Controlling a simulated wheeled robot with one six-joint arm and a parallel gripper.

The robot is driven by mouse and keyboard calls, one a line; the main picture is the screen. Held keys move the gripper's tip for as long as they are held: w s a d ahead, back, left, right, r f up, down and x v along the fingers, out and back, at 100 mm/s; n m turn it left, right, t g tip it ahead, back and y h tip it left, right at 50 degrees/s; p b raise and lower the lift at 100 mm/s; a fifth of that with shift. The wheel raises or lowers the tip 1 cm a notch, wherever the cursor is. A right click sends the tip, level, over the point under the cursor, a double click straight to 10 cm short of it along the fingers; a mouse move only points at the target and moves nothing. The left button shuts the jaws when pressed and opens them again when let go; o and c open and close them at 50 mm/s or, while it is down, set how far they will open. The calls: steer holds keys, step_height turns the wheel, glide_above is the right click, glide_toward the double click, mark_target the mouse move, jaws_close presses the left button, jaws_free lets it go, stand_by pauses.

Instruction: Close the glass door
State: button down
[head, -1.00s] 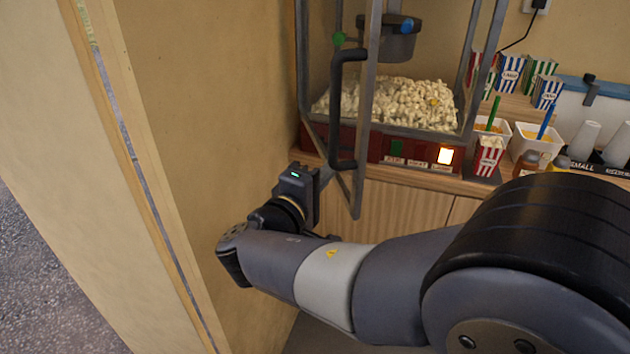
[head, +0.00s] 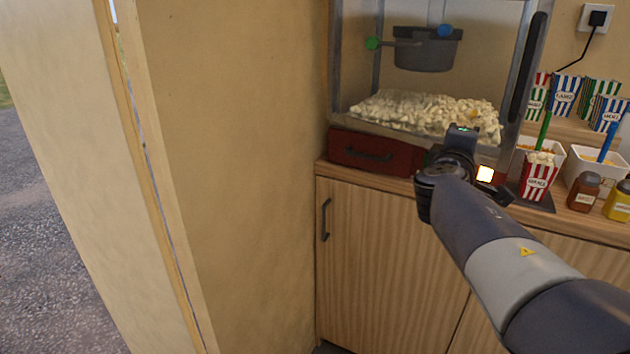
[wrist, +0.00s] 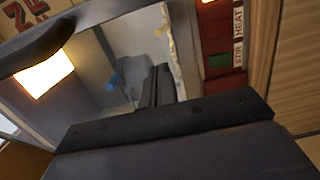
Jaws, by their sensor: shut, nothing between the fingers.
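The glass door (head: 507,75) is on the front of the popcorn machine, in a grey metal frame with a long black handle (head: 527,65) at its right edge. It lies across the front of the case; I cannot tell whether it is fully flush. My gripper (head: 463,128) is in front of the door's lower part, left of and below the handle. In the wrist view my gripper's dark fingers (wrist: 153,86) are together and empty, facing the glass. The handle (wrist: 36,44) shows there at upper left. Contact with the glass cannot be told.
Popcorn (head: 425,110) and a grey kettle (head: 428,50) are inside the case, above a red base (head: 365,152). A striped popcorn box (head: 538,178), sauce bottles (head: 584,192) and tubs stand on the counter at right. A wall (head: 235,150) is at left.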

steer(key=s+d+b+x, duration=0.1)
steer(key=d+x, duration=0.1)
steer(key=x, duration=0.9)
steer(key=shift+w+r+b, duration=0.15)
steer(key=shift+r+b, duration=0.2)
steer(key=shift+b, duration=0.05)
steer(key=shift+d, duration=0.2)
